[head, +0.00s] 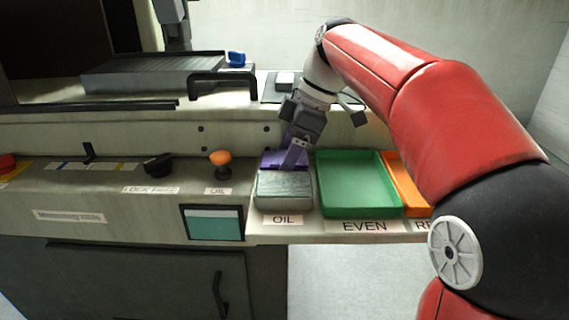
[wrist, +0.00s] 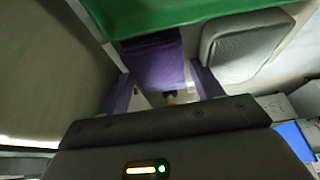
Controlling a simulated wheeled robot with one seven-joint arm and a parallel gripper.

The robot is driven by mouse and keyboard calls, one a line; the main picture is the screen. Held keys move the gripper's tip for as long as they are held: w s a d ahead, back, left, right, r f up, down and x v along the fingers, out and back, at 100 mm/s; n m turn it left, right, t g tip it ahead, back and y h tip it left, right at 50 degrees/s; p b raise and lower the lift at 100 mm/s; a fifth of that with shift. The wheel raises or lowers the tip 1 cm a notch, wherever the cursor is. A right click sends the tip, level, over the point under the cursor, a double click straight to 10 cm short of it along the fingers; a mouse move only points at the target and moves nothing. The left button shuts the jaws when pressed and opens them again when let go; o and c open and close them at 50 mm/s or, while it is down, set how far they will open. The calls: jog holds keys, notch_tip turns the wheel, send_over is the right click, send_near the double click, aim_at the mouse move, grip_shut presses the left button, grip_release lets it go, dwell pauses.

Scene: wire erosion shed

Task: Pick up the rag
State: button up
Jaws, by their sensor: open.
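The rag looks to be the purple folded piece (wrist: 153,60) in the wrist view, lying beside the green tray. In the head view a bit of purple (head: 271,158) shows behind the grey block, partly hidden by my gripper. My gripper (head: 291,158) points down there. In the wrist view my gripper (wrist: 163,88) has its two purple-tinted fingers apart, one on each side of the purple piece's near end. I cannot tell whether they touch it. The jaws hold nothing.
A grey block (head: 284,192) sits by the OIL label, close to the fingers. A green tray (head: 324,205) and an orange tray (head: 398,176) stand to the right. An orange knob (head: 221,158) and a black handle (head: 222,78) stick out to the left. A wall is behind.

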jog(key=shift+f, duration=0.15)
jog(key=c, duration=0.7)
jog(key=shift+c, duration=0.2)
